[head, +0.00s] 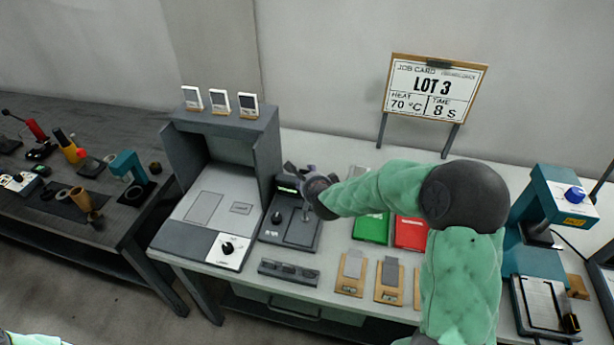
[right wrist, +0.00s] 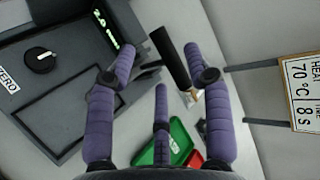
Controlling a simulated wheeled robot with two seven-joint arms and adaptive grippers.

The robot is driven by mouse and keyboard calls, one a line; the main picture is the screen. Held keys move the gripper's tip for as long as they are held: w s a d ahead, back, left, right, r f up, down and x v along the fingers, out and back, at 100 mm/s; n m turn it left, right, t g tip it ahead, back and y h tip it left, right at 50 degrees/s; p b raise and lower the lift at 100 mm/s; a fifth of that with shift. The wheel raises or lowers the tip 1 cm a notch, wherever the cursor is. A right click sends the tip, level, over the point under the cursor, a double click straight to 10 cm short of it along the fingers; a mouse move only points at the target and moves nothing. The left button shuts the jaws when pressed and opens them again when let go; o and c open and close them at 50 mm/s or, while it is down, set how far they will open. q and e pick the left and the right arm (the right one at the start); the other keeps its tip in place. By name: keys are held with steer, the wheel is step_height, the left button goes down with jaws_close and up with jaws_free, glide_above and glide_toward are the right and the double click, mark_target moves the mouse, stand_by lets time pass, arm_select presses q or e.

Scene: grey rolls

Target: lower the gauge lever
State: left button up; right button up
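The dark grey gauge (head: 291,232) stands on the light table, right of the large grey press-like unit. In the right wrist view the gauge (right wrist: 60,100) shows a lit display reading about 2.0 mm, a black knob (right wrist: 40,61) and a ZERO label. A black bar-shaped lever (right wrist: 170,57) sticks up at the gauge's side. My right gripper (head: 301,184) is over the back of the gauge and hides part of it. In the wrist view its purple fingers (right wrist: 160,75) are spread, with the lever between their tips; contact is unclear. My left gripper is out of view.
A green tray (head: 370,228) and a red tray (head: 411,233) lie right of the gauge. A dark slotted block (head: 289,272) and wooden boards (head: 352,273) lie in front. A job card (head: 434,88) stands behind. A teal press (head: 545,215) stands at the right.

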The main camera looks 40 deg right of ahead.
steer(key=v, duration=0.7)
steer(key=shift+s+r, duration=0.25)
steer(key=shift+s, duration=0.05)
